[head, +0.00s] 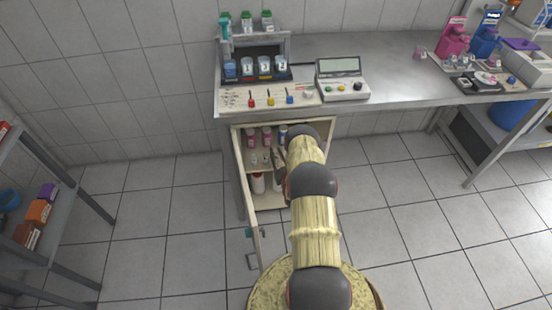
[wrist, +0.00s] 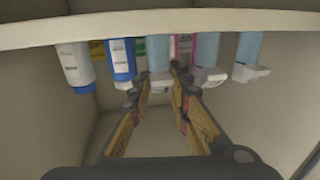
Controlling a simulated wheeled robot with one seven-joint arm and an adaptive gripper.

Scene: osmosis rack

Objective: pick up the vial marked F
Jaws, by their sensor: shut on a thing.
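A pink-marked vial (wrist: 184,46) shows just behind the tips. No letter F is readable.
A pale ledge (wrist: 60,28) crosses the wrist view. The bench (head: 385,75) stands above the drawer.

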